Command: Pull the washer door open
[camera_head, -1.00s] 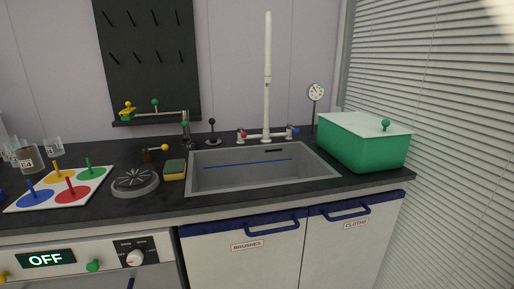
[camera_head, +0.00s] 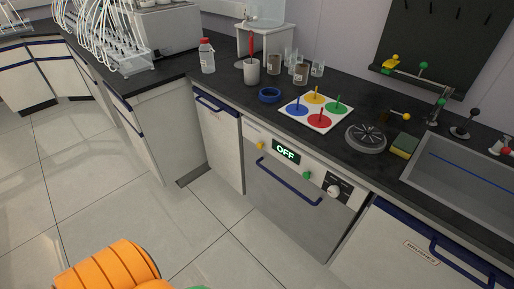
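The washer (camera_head: 300,205) is built in under the dark counter, with a grey front door. Its panel carries a display (camera_head: 286,152) reading OFF, a white knob (camera_head: 333,191), a green button (camera_head: 307,175) and a yellow button (camera_head: 261,146). The door's blue bar handle (camera_head: 287,184) runs across the top of the door. The door looks closed. An orange rounded part, likely of my own arm, shows at the bottom left. Neither gripper's fingers are in view.
On the counter stand a mat with coloured discs (camera_head: 316,111), a blue ring (camera_head: 270,95), a grey strainer (camera_head: 366,138), a sponge (camera_head: 404,145), a bottle (camera_head: 207,58) and several beakers. The sink (camera_head: 460,170) is at right. The tiled floor (camera_head: 200,245) before the washer is clear.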

